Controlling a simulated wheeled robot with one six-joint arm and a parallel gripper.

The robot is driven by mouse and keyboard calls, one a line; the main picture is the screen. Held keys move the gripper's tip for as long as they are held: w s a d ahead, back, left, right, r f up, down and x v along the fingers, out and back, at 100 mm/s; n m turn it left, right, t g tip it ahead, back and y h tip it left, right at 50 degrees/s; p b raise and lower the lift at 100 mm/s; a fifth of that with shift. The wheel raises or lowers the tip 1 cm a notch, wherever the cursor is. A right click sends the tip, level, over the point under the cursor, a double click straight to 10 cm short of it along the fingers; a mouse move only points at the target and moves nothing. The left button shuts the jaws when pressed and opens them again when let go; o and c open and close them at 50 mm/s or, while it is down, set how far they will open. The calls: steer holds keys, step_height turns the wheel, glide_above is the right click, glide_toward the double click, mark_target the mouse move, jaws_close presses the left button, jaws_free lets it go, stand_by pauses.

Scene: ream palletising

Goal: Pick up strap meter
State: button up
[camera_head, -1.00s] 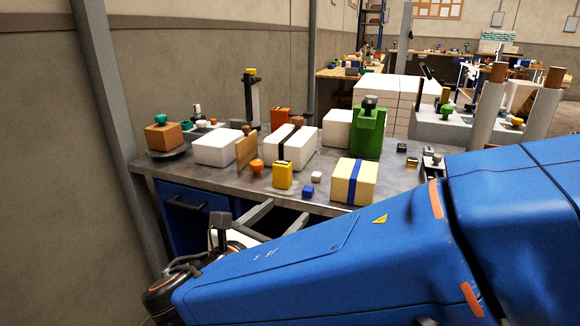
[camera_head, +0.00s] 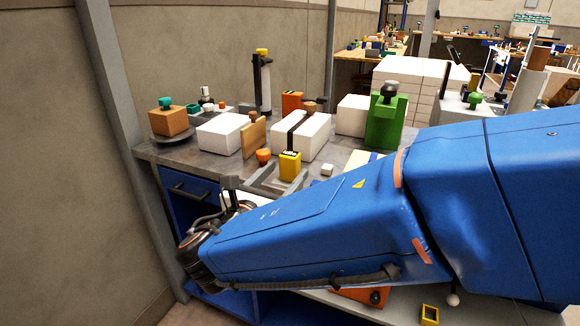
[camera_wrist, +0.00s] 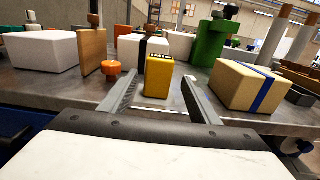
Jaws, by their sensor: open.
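The strap meter appears to be the small yellow block with a black display on top (camera_head: 290,168), standing upright on the grey workbench (camera_head: 345,152). In the wrist view the yellow meter (camera_wrist: 158,78) stands between the lines of my two grey fingers. My gripper (camera_wrist: 160,88) is open and empty, its fingers level over the bench's front edge and pointing at the meter. I see a gap on both sides of the meter. Whether the fingertips reach past its front face is hard to tell.
An orange knob (camera_wrist: 111,68) stands close left of the meter, by a brown upright board (camera_wrist: 92,50). A cream ream with a blue band (camera_wrist: 247,86) is close on the right. A black-strapped white ream (camera_wrist: 132,48) and green block (camera_wrist: 210,43) stand behind.

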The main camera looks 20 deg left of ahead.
mark_target(296, 155)
steer(key=w, duration=0.2)
steer(key=shift+w+d, duration=0.15)
steer(key=shift+w, duration=0.25)
steer(key=shift+w+r, duration=0.2)
steer(key=shift+w, duration=1.15)
steer(key=shift+w+r, duration=0.2)
steer(key=shift+w, duration=1.15)
steer(key=shift+c, duration=0.3)
steer(key=c, duration=1.1)
steer(key=shift+r, duration=0.15)
